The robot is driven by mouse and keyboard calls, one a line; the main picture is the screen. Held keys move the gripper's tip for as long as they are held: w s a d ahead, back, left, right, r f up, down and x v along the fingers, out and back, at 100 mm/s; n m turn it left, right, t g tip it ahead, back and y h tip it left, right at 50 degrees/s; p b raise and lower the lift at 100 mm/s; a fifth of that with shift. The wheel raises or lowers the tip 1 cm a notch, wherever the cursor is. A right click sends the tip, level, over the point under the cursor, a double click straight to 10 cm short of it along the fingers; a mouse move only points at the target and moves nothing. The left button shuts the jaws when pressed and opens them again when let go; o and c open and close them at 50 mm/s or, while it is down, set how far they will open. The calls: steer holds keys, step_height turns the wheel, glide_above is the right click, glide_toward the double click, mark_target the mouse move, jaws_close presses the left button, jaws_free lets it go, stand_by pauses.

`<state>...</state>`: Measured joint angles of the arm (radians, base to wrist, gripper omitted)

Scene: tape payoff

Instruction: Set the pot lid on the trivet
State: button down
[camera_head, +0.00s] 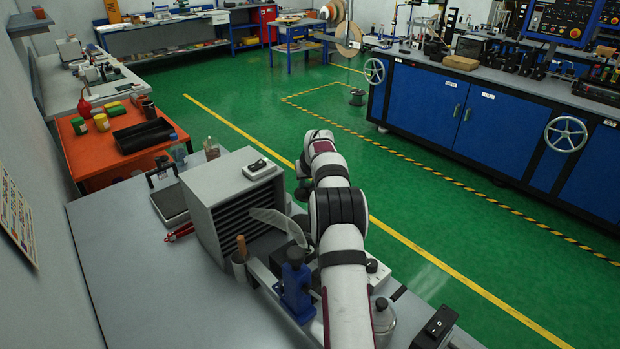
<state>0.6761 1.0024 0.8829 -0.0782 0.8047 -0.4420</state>
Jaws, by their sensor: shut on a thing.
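My arm reaches up from the bottom middle and bends down at its far end. My gripper (301,200) is partly in view as dark parts just left of the arm; its fingertips are mostly hidden. A pale, translucent, curved disc, which looks like the pot lid (272,221), shows tilted just below and left of my gripper, in front of the grey slatted cabinet. It appears to be held by my gripper, though the contact is hidden. I cannot make out a trivet; my arm covers part of the bench.
The grey slatted cabinet (205,215) stands on the grey bench (140,275). The bench's left part is clear.

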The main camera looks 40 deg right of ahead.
mark_target(302, 193)
steer(key=f+n, duration=0.1)
steer(key=w+f+n+y, duration=0.1)
steer(key=f, duration=0.1)
steer(key=f+n+y, duration=0.1)
steer(key=f, duration=0.1)
steer(key=shift+w+a+f+n+t, duration=0.15)
steer(key=shift+w+a+n+t, duration=0.15)
steer(key=shift+a+n, duration=0.1)
steer(key=shift+f, duration=2.85)
steer(key=shift+f, duration=0.3)
jaws_free()
steer(key=shift+r, duration=3.55)
